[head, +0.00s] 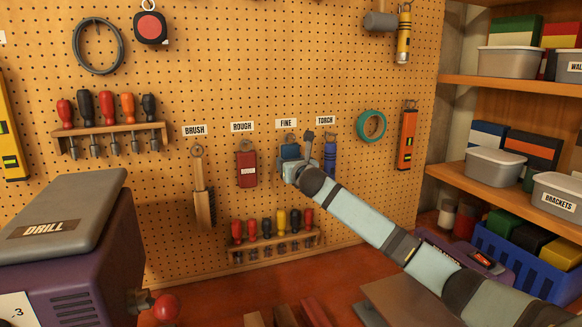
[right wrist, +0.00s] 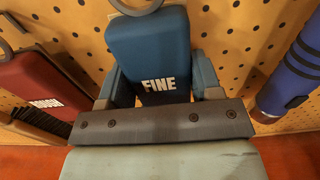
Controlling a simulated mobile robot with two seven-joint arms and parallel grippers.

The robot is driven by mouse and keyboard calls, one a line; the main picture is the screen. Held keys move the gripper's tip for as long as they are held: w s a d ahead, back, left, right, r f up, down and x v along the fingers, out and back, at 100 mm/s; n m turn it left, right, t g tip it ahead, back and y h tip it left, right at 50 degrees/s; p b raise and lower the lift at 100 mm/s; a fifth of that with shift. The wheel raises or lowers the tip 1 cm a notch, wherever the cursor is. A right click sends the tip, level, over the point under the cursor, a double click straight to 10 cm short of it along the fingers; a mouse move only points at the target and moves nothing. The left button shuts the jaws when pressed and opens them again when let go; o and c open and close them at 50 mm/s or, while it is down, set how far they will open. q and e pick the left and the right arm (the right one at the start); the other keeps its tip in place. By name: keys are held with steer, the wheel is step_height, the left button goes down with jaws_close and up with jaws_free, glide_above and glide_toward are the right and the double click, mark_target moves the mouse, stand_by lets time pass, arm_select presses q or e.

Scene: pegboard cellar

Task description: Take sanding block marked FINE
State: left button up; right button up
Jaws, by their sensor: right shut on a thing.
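The blue sanding block (head: 290,151) marked FINE hangs on the pegboard under the FINE label (head: 286,124). In the right wrist view the block (right wrist: 150,45) fills the upper middle, its white FINE lettering facing me, with a grey ring at its top. My right gripper (head: 291,166) is at the board, shut on the block, with a finger on each side of it (right wrist: 160,88). The block's lower part is hidden behind the gripper. My left gripper is not in view.
A red block (head: 246,169) under the ROUGH label hangs to the left, and a blue torch (head: 330,158) hangs close on the right. A screwdriver rack (head: 273,247) sits below. A purple machine with a grey DRILL lid (head: 66,210) stands front left.

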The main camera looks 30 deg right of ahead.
steer(key=b+v, duration=0.2)
steer(key=v, duration=1.6)
steer(key=shift+r, duration=0.35)
steer(key=o, duration=0.5)
steer(key=shift+a, duration=0.1)
steer(key=shift+c, duration=0.2)
steer(key=c, duration=0.8)
